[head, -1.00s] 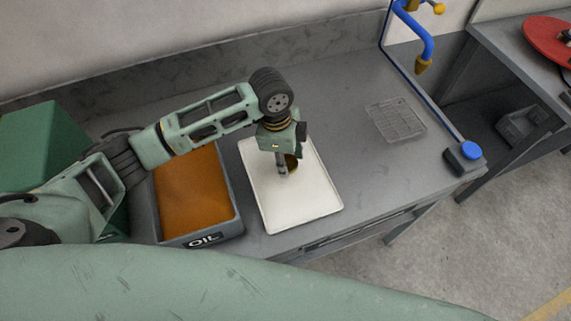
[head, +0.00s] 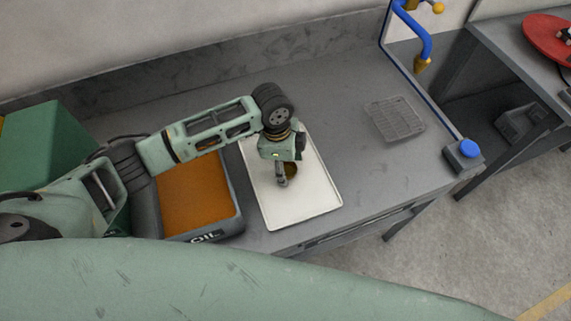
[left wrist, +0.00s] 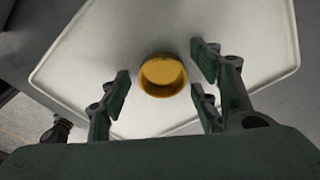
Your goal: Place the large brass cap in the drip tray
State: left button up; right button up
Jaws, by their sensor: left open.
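The large brass cap (head: 291,170) is a short round golden piece. It is over the white drip tray (head: 318,195), partly hidden behind a finger in the head view. My left gripper (head: 283,181) points down over the tray. In the left wrist view, the cap (left wrist: 162,75) shows its round open hollow against the white tray (left wrist: 255,40). The left gripper (left wrist: 160,85) is open there, with fingers on both sides of the cap and gaps between. I cannot tell for sure whether the cap touches the tray. My right gripper is not in view.
A bin marked OIL with orange-brown contents (head: 195,197) stands left of the tray. A wire grid (head: 396,119) lies to the right. A blue button box (head: 466,150) sits at the bench's right edge. Bench space between tray and grid is clear.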

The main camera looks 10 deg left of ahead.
pick_arm(q)
notch_tip(320, 180, up, 12)
jog(key=a+b, duration=0.1)
jog(key=shift+a+b, duration=0.2)
jog(key=shift+b, duration=0.1)
jog(key=shift+s, duration=0.15)
dwell(0.6)
